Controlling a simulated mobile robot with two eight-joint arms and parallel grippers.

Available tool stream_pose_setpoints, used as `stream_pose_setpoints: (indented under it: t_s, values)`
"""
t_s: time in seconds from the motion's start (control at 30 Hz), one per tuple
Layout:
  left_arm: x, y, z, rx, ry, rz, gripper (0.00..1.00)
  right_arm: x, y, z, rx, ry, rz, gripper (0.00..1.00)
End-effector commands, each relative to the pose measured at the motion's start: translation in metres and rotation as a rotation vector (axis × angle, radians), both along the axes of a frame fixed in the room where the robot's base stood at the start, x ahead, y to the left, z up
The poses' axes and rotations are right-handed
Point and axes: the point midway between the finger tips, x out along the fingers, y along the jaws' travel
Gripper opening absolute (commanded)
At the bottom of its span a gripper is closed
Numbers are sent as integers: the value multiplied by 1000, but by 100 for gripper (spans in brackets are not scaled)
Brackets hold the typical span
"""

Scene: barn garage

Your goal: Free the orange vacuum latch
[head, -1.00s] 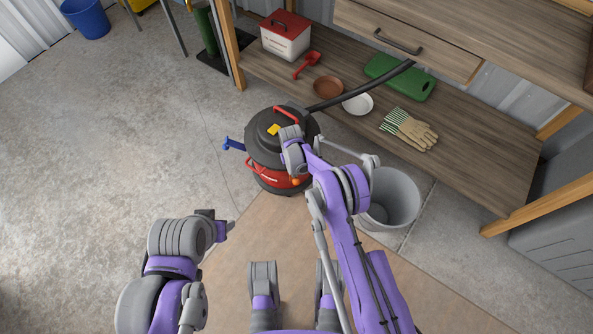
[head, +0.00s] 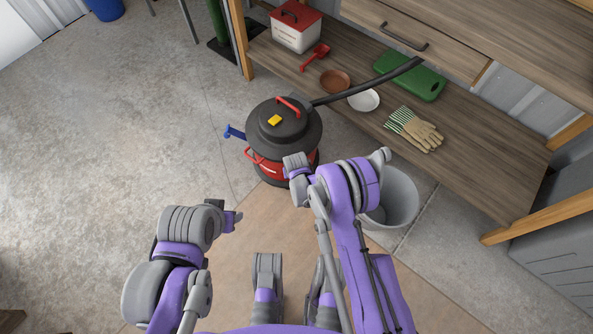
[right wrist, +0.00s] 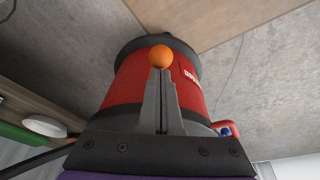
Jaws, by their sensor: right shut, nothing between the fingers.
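The vacuum (head: 264,143) stands on the floor, with a black lid, red body, red top handle and yellow piece on the lid. The orange latch shows as a round orange knob (right wrist: 161,56) on its red side in the right wrist view; it is hidden in the head view. My right gripper (right wrist: 160,76) is shut and empty, its tips just at the knob; I cannot tell whether they touch. In the head view its wrist (head: 297,165) covers part of the vacuum's front. My left gripper (head: 234,220) hangs over the floor, its fingers unclear.
A blue latch (head: 235,132) sticks out from the vacuum's left side. A black hose (head: 365,82) runs to the shelf (head: 465,170), which holds gloves, plates and a green board. A grey bucket (head: 402,195) stands right of the vacuum. Floor to the left is clear.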

Motion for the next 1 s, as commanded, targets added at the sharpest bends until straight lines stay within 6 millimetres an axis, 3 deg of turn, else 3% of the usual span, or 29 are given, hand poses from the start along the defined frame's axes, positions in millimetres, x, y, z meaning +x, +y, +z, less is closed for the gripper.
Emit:
stream_pose_setpoints:
  t_s: [0.1, 0.4, 1.0]
  values:
    - [2, 0, -15, 0, 4, 0, 50, -10, -3, -12, -2, 8, 0, 0]
    - [5, 0, -34, 0, 6, 0, 50, -29, -8, -32, -3, 8, 0, 0]
    - [6, 0, -34, 0, 6, 0, 50, -14, -4, -27, -3, 7, 0, 0]
